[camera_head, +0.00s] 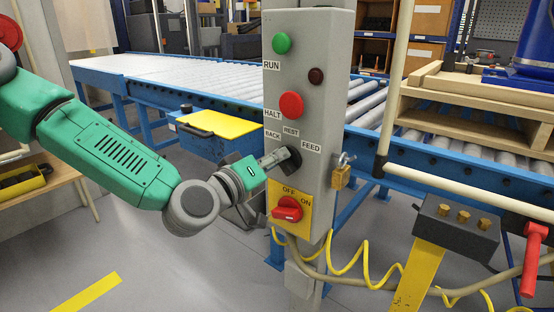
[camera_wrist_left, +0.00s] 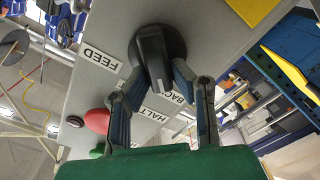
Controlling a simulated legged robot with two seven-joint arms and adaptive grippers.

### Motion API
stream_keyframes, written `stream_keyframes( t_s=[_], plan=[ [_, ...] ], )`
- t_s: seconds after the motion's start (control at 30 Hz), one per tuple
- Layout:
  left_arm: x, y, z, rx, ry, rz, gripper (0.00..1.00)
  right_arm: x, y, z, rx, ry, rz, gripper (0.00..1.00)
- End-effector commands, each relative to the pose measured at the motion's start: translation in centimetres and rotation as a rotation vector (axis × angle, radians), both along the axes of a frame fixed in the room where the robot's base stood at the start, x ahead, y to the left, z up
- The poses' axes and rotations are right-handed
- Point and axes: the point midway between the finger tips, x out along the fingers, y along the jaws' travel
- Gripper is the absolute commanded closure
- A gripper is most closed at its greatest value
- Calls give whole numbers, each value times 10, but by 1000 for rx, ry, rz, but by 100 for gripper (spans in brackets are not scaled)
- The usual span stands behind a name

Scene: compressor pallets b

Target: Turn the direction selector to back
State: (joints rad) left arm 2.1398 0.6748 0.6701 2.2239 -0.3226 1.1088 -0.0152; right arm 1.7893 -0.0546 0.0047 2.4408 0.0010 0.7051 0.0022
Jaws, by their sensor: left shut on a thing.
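The direction selector is a black knob (camera_head: 291,157) on the front of the grey control box (camera_head: 322,60), below the labels BACK, REST and FEED. My left gripper (camera_head: 272,161) reaches the selector from the left. In the left wrist view its two fingers (camera_wrist_left: 155,88) stand on either side of the handle, shut on it. My right gripper is not in view.
The box also bears a green RUN button (camera_head: 282,43), a red HALT button (camera_head: 291,105), a dark red lamp (camera_head: 316,76) and a red OFF/ON switch (camera_head: 287,209). A brass padlock (camera_head: 341,177) hangs at its right side. A roller conveyor (camera_head: 230,90) runs behind.

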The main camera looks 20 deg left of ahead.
Motion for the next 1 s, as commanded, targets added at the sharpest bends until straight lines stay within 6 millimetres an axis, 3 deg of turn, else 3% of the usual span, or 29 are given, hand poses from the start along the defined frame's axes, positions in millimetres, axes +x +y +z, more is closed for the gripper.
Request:
stream_keyframes(
  t_s=[0.27, 0.3, 0.33, 0.37, 0.73, 1.0],
  plan=[
    [4, 4, 4, -6, -10, 13, 100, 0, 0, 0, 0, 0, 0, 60],
    [4, 4, 4, -6, -10, 13, 73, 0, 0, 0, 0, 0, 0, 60],
    [4, 4, 4, -6, -10, 13, 63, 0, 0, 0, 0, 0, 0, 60],
    [4, 4, 4, -5, -9, 12, 60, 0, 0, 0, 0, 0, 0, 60],
    [-4, 4, 2, -3, -4, 5, 60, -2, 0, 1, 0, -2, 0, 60],
    [-44, 20, 1, -4, -3, 7, 60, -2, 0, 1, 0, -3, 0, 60]
  ],
)
